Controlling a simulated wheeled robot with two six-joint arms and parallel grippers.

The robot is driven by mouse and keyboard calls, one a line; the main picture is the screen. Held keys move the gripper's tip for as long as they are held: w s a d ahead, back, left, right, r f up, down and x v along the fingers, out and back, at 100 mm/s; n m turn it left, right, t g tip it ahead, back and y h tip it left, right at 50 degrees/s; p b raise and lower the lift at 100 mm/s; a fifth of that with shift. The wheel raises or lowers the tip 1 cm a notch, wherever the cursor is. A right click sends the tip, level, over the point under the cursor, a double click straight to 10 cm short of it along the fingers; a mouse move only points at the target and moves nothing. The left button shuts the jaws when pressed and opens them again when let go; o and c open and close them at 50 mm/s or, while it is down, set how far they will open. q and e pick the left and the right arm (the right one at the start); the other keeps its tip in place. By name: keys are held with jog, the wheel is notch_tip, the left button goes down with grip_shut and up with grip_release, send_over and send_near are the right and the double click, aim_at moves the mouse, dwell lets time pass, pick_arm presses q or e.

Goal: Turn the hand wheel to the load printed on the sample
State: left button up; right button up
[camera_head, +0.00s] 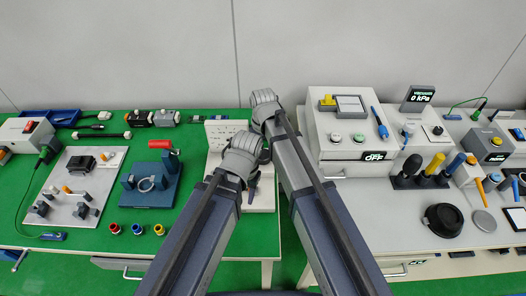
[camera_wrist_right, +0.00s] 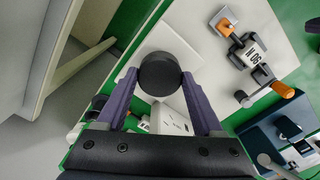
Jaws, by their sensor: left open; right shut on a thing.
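In the right wrist view, a black round knob (camera_wrist_right: 160,74), apparently the hand wheel, sits between the two purple fingertips of my right gripper (camera_wrist_right: 160,82), which is shut on it. Part of a pale housing (camera_wrist_right: 172,118) shows below the knob. A small block with a white label (camera_wrist_right: 250,54), apparently the sample, lies on a pale plate; its inverted print seems to read 90 N. My arms hide the knob there; no load reading is visible.
On the left green bench are a grey plate (camera_head: 62,215) with small fittings, a blue stand (camera_head: 150,190) with a red handle, and several coloured rings. On the right bench are a white instrument box (camera_head: 340,105), several handled tools and a black round dish (camera_head: 443,219).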

aim_at(263, 154)
jog(key=m, duration=0.5)
jog(key=shift+m, duration=0.4)
dwell(0.4)
jog(key=o, duration=1.4)
pick_arm(q)
jog(key=shift+r, duration=0.15)
pick_arm(e)
jog(key=shift+r, duration=0.15)
notch_tip(263, 154, up, 8)
jog(key=p, duration=0.8)
jog(key=shift+f, duration=0.2)
pick_arm(q)
notch_tip(263, 154, up, 8)
jog(key=shift+f, duration=0.2)
